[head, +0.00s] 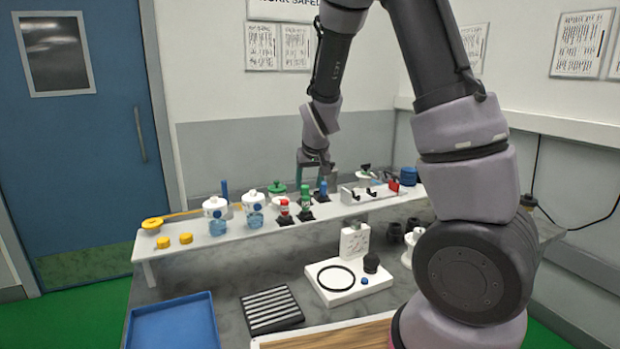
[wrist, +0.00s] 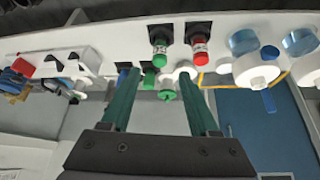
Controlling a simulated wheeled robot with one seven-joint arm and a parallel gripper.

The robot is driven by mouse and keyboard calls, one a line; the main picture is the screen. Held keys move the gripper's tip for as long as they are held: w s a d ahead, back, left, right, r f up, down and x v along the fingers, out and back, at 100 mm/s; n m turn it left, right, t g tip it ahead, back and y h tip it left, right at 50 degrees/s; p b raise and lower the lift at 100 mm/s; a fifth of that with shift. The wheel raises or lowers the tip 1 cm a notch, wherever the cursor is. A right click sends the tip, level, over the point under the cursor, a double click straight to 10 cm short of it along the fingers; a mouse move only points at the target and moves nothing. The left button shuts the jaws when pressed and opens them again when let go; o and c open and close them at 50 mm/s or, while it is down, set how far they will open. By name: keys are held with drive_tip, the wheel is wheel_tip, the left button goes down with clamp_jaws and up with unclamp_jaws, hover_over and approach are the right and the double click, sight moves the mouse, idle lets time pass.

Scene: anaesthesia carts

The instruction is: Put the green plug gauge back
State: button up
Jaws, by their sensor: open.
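Two green gauge-like pieces stand on the white shelf. The front green gauge (head: 305,205) is upright at a black square base, beside a red one (head: 284,207); both show upside down in the wrist view, the green (wrist: 160,42) and the red (wrist: 197,45). A second green piece (wrist: 148,78) stands behind, beside a blue one (head: 323,187). I cannot tell which green piece the task means. My gripper (head: 315,172) is open above the back of the shelf. In the wrist view its teal fingers (wrist: 158,80) stand apart, with the second green piece appearing between them; I see no contact.
A green-lidded jar (head: 277,187) is behind. A white bracket rack (head: 368,192) is right. Below are a blue tray (head: 172,325), a ribbed black block (head: 270,308) and a white plate (head: 322,290).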

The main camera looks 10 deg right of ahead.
drive_tip(key=s+d+r+m+y, duration=0.2)
drive_tip(key=s+d+r+m, duration=0.15)
drive_tip(key=s+r, duration=0.95)
drive_tip(key=s+d+r+t, duration=0.1)
drive_tip(key=s+d+r, duration=0.1)
drive_tip(key=s+r, duration=0.7)
drive_tip(key=s, duration=0.4)
drive_tip(key=shift+s+d+r+m, duration=0.15)
drive_tip(key=shift+s+r+m, duration=0.05)
drive_tip(key=shift+m, duration=0.15)
